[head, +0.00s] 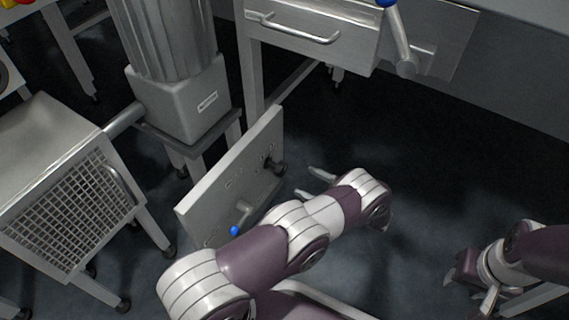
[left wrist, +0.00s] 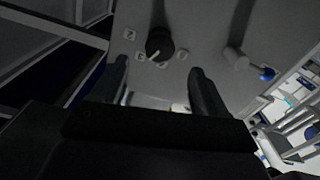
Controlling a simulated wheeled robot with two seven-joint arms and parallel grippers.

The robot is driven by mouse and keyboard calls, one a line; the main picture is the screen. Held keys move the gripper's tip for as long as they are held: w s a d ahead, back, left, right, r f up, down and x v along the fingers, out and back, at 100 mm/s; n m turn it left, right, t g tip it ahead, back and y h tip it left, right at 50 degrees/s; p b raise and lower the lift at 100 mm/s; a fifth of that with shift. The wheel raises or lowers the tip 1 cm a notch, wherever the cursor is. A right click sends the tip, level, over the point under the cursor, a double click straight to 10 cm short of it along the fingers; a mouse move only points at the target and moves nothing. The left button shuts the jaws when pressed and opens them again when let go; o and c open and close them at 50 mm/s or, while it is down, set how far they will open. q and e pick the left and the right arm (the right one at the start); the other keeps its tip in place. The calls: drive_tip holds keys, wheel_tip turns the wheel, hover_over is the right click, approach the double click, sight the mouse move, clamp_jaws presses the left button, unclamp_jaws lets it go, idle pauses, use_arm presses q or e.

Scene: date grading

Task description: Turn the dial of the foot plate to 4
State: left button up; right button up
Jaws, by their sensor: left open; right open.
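The foot plate (head: 228,182) is a grey upright panel, low down at the centre of the head view. Its black dial (head: 278,167) sits near the right end, and it also shows in the left wrist view (left wrist: 159,42). A white pointer on the dial points down and slightly left there, among pale marks too small to read surely. A lever with a blue tip (head: 235,231) is on the same panel. My left gripper (head: 304,180) is open, its fingers towards the dial and apart from it. My right gripper (head: 468,283) is open and empty at lower right.
A grey column on a box base (head: 190,103) stands behind the panel. A wheeled cabinet with a mesh front (head: 75,215) is at left. A drawer with a bar handle (head: 310,30) is above. The dark floor (head: 430,160) to the right is clear.

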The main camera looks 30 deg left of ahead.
sight(284, 172)
use_arm(q)
drive_tip(key=a+b, duration=0.1)
drive_tip(key=a, duration=0.2)
drive_tip(key=a+b, duration=0.1)
drive_tip(key=a, duration=0.2)
drive_tip(key=a+b, duration=0.1)
drive_tip(key=a, duration=0.2)
drive_tip(key=shift+w+f, duration=0.15)
drive_tip(key=shift+w, duration=0.2)
drive_tip(key=shift+a, duration=0.5)
drive_tip(key=shift+c, duration=0.3)
